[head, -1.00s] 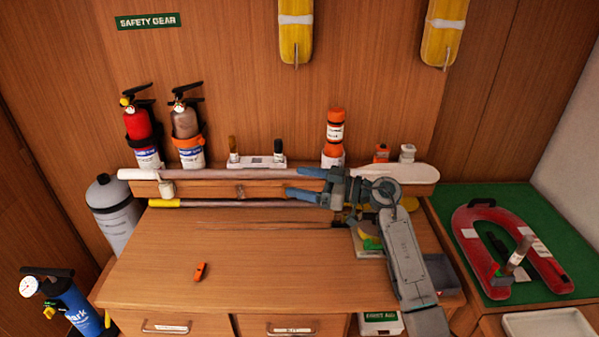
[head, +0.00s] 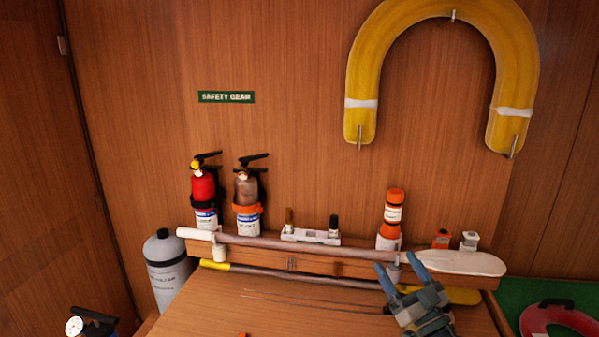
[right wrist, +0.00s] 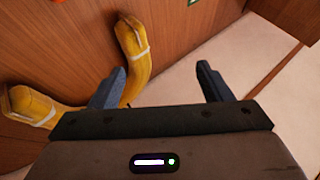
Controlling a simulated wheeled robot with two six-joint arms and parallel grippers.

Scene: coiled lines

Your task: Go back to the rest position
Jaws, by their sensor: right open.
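My right gripper (head: 400,276) shows at the lower right of the head view, in front of the shelf and above the desk. Its two blue fingers are spread apart with nothing between them. The right wrist view also shows the open fingers (right wrist: 163,86), with the yellow horseshoe buoy (right wrist: 134,58) on the wall beyond them. My left gripper is not in the head view.
A paddle (head: 320,246) lies along the shelf, and a yellow-ended pole (head: 300,273) runs below it. Two extinguishers (head: 203,188) and an orange-capped canister (head: 393,215) stand behind. A grey cylinder (head: 168,270) stands left of the desk (head: 220,305). The wall above is clear around the buoy (head: 445,12).

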